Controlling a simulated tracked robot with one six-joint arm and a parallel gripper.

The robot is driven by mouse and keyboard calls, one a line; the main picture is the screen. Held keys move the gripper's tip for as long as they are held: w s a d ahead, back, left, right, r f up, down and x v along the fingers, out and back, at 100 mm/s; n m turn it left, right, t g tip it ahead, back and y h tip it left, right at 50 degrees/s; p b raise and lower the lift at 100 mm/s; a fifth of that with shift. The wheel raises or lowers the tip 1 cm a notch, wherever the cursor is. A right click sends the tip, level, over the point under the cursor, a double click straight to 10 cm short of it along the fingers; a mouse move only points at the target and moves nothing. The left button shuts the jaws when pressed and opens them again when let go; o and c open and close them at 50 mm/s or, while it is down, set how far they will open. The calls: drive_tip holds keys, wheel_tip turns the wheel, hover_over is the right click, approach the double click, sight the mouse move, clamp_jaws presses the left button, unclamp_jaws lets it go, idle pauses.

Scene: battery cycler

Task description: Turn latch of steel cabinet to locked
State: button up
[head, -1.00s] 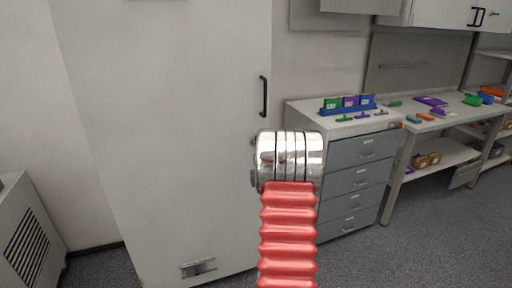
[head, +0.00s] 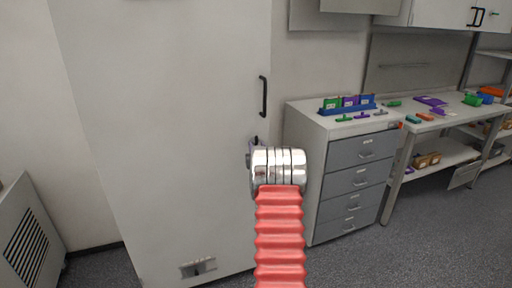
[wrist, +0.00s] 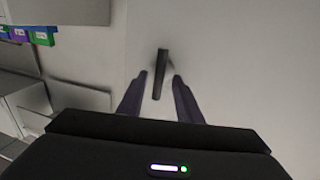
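The steel cabinet (head: 165,130) is the tall pale cabinet in the head view, with its door shut. In the wrist view, a dark bar-shaped latch (wrist: 160,72) stands out from the pale cabinet face (wrist: 240,60), close to upright and slightly tilted in the picture. My gripper (wrist: 160,80) is open, with one finger on each side of the bar and a visible gap to both. In the head view my own arm hides most of the gripper and the latch.
A black handle (head: 263,97) sits higher on the cabinet door. A grey drawer unit (head: 358,165) stands just right of the cabinet with coloured bins (head: 348,103) on top. A vented grey box (head: 28,240) stands at left. The floor between is clear.

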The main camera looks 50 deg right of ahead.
drive_tip(key=shift+w+d, duration=0.3)
drive_tip(key=shift+c, duration=0.6)
clamp_jaws()
drive_tip(key=shift+a, duration=0.15)
